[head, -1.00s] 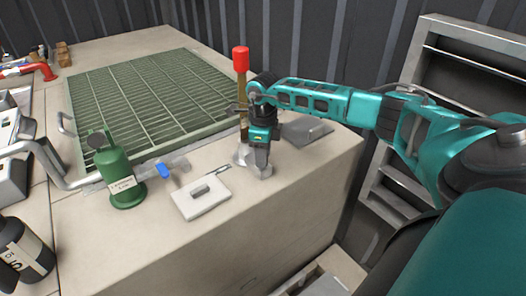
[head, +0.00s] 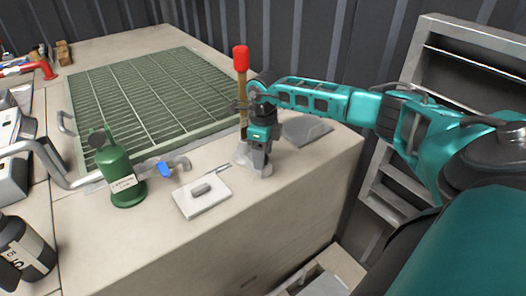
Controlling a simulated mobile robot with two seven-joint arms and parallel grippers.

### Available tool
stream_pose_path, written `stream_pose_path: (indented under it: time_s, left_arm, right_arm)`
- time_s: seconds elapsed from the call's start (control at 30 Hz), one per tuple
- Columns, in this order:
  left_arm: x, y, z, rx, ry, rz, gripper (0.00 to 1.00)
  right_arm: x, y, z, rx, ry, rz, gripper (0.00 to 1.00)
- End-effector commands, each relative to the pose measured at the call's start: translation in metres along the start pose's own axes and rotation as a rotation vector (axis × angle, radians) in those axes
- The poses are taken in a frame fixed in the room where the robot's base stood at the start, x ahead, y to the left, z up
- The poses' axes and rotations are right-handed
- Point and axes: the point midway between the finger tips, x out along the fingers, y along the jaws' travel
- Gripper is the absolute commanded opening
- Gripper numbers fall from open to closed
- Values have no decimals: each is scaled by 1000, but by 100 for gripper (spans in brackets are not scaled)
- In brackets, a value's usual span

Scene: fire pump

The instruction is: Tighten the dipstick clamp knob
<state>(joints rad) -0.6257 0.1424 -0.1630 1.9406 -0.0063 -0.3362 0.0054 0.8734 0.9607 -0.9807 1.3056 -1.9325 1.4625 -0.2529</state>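My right gripper (head: 263,166) points straight down over the right part of the bench top, in front of a wooden post with a red top (head: 241,60). A pale grey base or bracket (head: 242,157) shows just left of the fingers. The gripper and wrist hide most of what is there, and I cannot make out the dipstick or its clamp knob. Whether the fingers are open or shut on something is too small to tell. My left gripper is not in view.
A green grating (head: 140,95) covers the back. The bench's right front edge is close.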

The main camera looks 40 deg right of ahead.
Motion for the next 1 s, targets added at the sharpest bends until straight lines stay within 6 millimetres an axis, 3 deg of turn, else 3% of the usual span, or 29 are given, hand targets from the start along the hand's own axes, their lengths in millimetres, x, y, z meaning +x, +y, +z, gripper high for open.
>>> stream_pose_path:
  time_s: [0.23,0.37,0.8,1.0]
  left_arm:
    - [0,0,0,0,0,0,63]
    - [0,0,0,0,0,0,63]
    - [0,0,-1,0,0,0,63]
    - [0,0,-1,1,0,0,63]
  right_arm:
    - [-1,0,0,-1,0,-1,60]
    - [-14,-1,0,0,-1,-2,60]
    - [-104,0,0,-1,-2,-2,60]
    - [-126,0,0,-1,-1,-1,60]
